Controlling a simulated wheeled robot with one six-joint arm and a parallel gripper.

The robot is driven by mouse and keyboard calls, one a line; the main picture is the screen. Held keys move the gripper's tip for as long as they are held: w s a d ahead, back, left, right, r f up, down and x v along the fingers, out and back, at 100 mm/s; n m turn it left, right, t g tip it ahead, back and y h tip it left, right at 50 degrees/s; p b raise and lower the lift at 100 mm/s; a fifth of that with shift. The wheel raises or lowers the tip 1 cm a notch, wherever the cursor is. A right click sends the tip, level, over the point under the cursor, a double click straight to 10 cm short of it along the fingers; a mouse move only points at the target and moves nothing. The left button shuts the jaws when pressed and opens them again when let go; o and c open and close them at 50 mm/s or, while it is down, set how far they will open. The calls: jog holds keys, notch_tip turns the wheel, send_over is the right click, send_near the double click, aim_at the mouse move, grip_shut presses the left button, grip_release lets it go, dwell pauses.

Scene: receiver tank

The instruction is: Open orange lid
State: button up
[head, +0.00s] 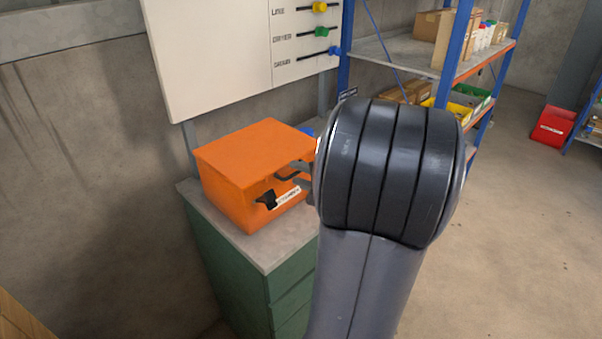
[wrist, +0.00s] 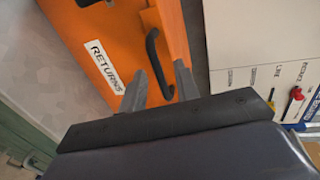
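The orange box (head: 232,188) sits on a green cabinet with its orange lid (head: 255,147) shut. Its front has a black handle (head: 292,171), a black latch (head: 266,199) and a white label. In the wrist view the label (wrist: 105,66) reads "RETURNS", and the black handle (wrist: 153,52) stands out from the box's front. My gripper (head: 305,181) is at the right part of the front. In the wrist view my gripper (wrist: 160,84) is open, its fingers on either side of the handle's near end; contact cannot be told. My arm hides the box's right end in the head view.
The green cabinet (head: 228,262) has a grey top with bare room before the box. A white panel (head: 215,60) with coloured knobs hangs behind. Blue shelving (head: 400,48) with cartons and bins stands behind my arm. A red bin (head: 553,127) is far right; the floor there is clear.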

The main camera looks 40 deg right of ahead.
jog(key=shift+c, duration=0.5)
grip_shut()
